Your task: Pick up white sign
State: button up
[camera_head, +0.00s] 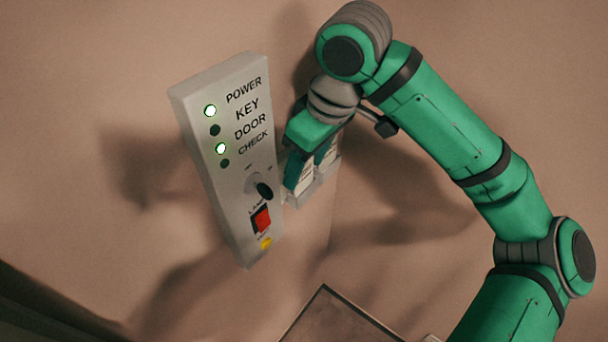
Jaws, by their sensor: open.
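My gripper (311,174) points down just right of the control panel. Its jaws are open. A small white piece (322,184) shows at the fingertips, low against the wall. It may be the white sign or a holder for it, but the fingers cover much of it. I cannot tell whether the fingers touch it or stand around it. No other white sign is clearly in view.
A pale control panel (233,165) marked POWER, KEY, DOOR and CHECK stands close left of my gripper. Two of its lamps are lit. A black key knob (264,190) and a red switch (262,218) stick out from it. A dark-framed panel (335,322) lies at the bottom.

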jog(key=shift+c, duration=0.7)
jog(key=c, duration=0.7)
jog(key=shift+o, duration=0.2)
jog(key=s+d+r, duration=0.2)
jog(key=s+r, duration=1.1)
jog(key=s, duration=0.1)
jog(key=shift+d, duration=0.2)
